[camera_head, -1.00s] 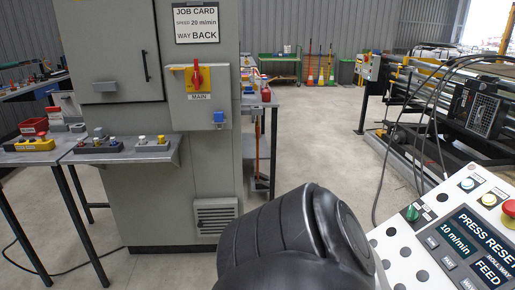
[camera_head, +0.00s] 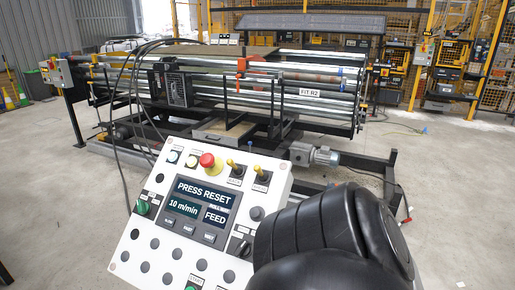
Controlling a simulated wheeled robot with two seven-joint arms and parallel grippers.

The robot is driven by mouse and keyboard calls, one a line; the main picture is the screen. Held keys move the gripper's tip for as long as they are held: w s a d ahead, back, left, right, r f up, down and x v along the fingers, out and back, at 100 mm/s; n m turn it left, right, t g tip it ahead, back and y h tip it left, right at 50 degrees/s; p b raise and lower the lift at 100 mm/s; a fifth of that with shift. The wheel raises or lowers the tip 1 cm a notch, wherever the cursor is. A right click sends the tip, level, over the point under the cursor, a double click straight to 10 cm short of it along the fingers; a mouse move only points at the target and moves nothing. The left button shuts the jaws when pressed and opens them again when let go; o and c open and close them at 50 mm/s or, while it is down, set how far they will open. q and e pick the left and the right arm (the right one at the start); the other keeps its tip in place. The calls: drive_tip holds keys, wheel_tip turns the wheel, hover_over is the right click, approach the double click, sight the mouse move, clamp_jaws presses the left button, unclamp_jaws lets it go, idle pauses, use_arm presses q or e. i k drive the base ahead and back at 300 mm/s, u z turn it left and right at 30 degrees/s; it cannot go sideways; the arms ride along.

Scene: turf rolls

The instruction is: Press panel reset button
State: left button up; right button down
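A white control panel (camera_head: 125,252) stands tilted in front of me. Its dark display (camera_head: 203,205) reads "PRESS RESET", "10 m/min" and "FEED". A green knob (camera_head: 142,207) is at the left edge, and a partly cut-off green control (camera_head: 193,288) is at the bottom. The small labels are too blurred to tell which button is the reset. A black link of my arm covers the panel's lower right; neither gripper shows.
Behind the panel is a long roller machine (camera_head: 310,92) labelled "FIT R2", with a motor (camera_head: 315,155) at its near side. Black cables hang left of the panel. Yellow mesh fencing and racks stand at the back. Open concrete floor lies left and right.

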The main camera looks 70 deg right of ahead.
sight(172, 156)
drive_tip(key=z, duration=0.8)
